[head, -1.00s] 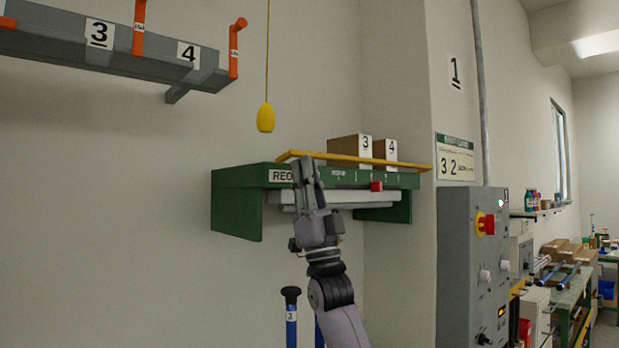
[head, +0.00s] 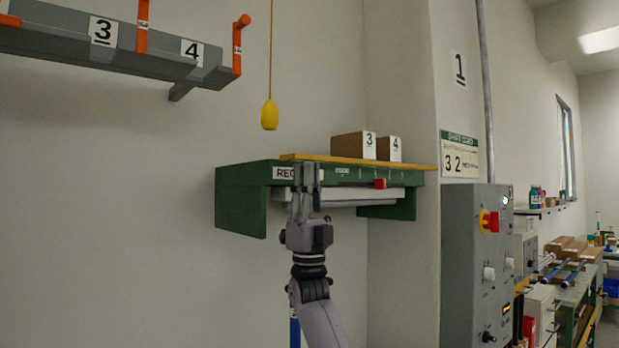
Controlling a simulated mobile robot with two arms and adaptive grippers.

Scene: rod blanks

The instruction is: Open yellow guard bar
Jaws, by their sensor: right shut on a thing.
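The yellow guard bar (head: 385,162) runs along the front top edge of the green wall shelf (head: 240,202), in front of two boxes. My right gripper (head: 307,170) is upright at the left part of the shelf front, with its fingertips up at the bar's left portion. It is shut, and its fingers cover part of the shelf label. The exact contact between the fingertips and the bar is too small to see clearly. My left gripper is not in view.
Cardboard boxes marked 3 (head: 347,146) and 4 (head: 389,149) stand on the shelf. A yellow pull handle (head: 269,115) hangs above left. A grey rack (head: 110,45) with orange pegs is at upper left. A grey control cabinet (head: 463,262) stands at right.

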